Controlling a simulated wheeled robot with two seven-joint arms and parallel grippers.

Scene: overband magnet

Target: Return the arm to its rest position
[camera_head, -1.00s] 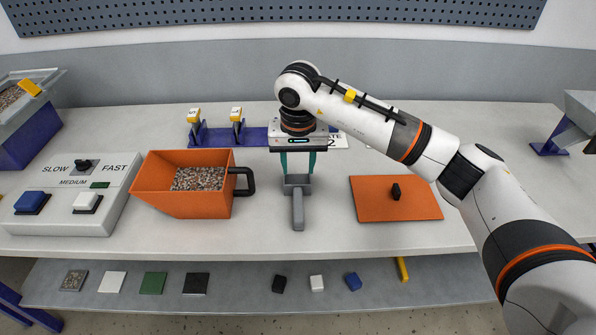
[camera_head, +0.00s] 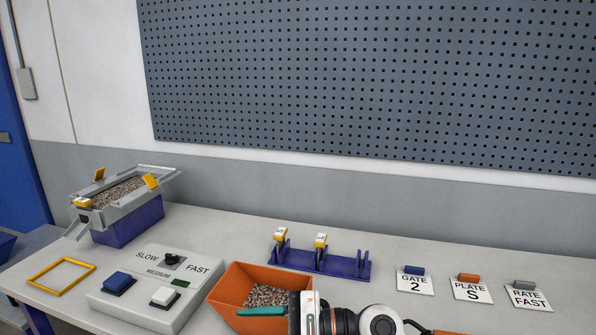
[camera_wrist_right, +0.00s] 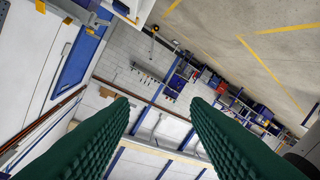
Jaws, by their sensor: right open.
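My right arm shows low at the bottom edge of the head view. Its gripper (camera_head: 262,311) lies sideways and points left. A green finger overlaps the orange bin (camera_head: 228,290) of gravel in the picture; I cannot tell the gap between them. In the right wrist view, the two green fingers of the right gripper (camera_wrist_right: 160,103) stand wide apart with nothing between them. That view looks out across the room and floor. My left gripper is in neither view.
A control box (camera_head: 155,290) with buttons and a speed knob stands left of the bin. A blue rack (camera_head: 340,265) with yellow-topped pieces is behind. Cards reading GATE 2 (camera_head: 415,284), PLATE S (camera_head: 472,291) and RATE FAST (camera_head: 527,298) stand right. A gravel-filled tray (camera_head: 125,192) is far left.

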